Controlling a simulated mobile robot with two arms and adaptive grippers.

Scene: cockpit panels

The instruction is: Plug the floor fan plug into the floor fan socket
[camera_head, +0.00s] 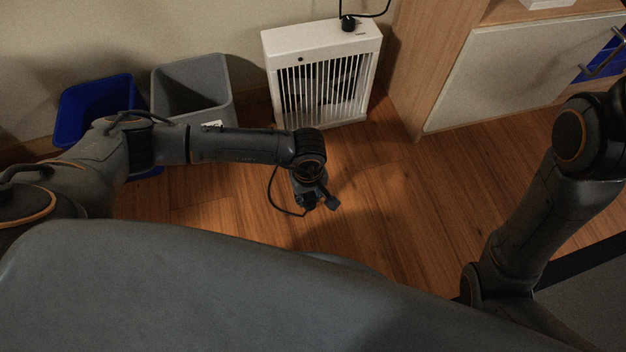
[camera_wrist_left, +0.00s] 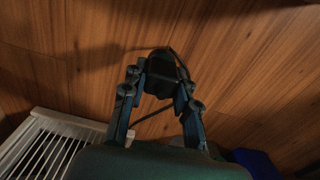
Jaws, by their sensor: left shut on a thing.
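My left gripper (camera_head: 320,203) hangs above the wooden floor, in front of the white floor fan (camera_head: 318,90). In the left wrist view the left gripper (camera_wrist_left: 160,88) has its fingers closed on the sides of a black plug (camera_wrist_left: 161,68). A thin dark cord (camera_wrist_left: 150,116) runs by the plug and passes behind the fingers. The fan (camera_wrist_left: 45,140) shows at the lower left there. A small black piece (camera_head: 348,22) with a cord sits on top of the fan in the head view. I cannot make out the socket. My right gripper is out of view.
A blue bin (camera_head: 88,98) and a grey bin (camera_head: 190,82) stand left of the fan by the wall. A wooden cabinet (camera_head: 435,50) with a white door stands to its right. The floor (camera_head: 400,185) between fan and robot is clear.

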